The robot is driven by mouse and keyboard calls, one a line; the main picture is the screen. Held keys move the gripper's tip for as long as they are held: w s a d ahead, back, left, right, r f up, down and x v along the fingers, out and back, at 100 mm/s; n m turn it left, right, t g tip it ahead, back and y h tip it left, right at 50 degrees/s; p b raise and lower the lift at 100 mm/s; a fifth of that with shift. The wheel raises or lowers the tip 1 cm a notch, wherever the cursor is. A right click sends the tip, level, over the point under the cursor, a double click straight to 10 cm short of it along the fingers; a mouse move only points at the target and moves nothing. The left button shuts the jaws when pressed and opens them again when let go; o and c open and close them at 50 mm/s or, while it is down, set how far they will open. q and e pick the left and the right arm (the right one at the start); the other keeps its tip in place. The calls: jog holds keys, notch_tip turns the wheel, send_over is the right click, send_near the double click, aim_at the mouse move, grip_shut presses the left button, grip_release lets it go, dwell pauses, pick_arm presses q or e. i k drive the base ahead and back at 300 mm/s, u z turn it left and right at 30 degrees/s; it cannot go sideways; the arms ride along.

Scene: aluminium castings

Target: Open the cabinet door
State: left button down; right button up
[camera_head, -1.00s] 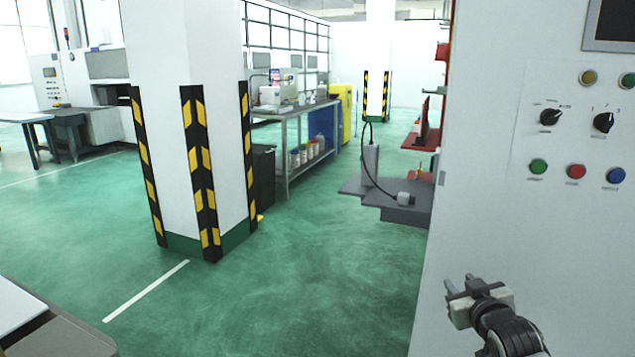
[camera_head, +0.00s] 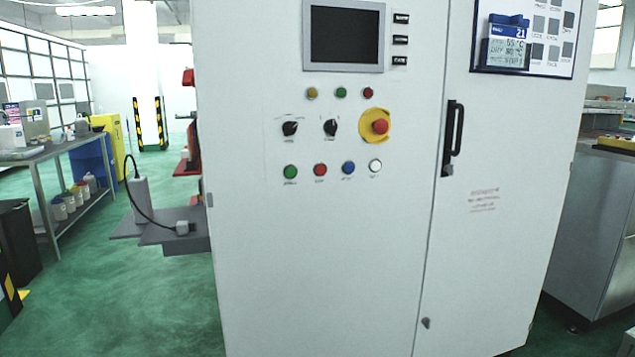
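The white cabinet (camera_head: 320,250) stands straight ahead and fills the middle of the head view. Its narrower right part is a door (camera_head: 480,260) that looks shut, with a seam along its left edge. A black vertical handle (camera_head: 453,138) sits near that seam in the upper half of the door. A small dark fitting (camera_head: 426,323) sits low by the same seam. Neither of my grippers shows in the present view.
The cabinet's left panel carries a screen (camera_head: 343,35), knobs, buttons and a red emergency stop (camera_head: 380,127). A grey shelf (camera_head: 170,232) juts out at its left. A grey metal unit (camera_head: 592,230) stands close at its right. Green floor (camera_head: 150,300) is free at the left.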

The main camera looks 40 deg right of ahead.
aim_at(509, 135)
jog(key=z, duration=2.3)
jog(key=k, duration=0.65)
jog(key=u, duration=0.65)
jog(key=i, duration=1.45)
jog(key=u, duration=0.25)
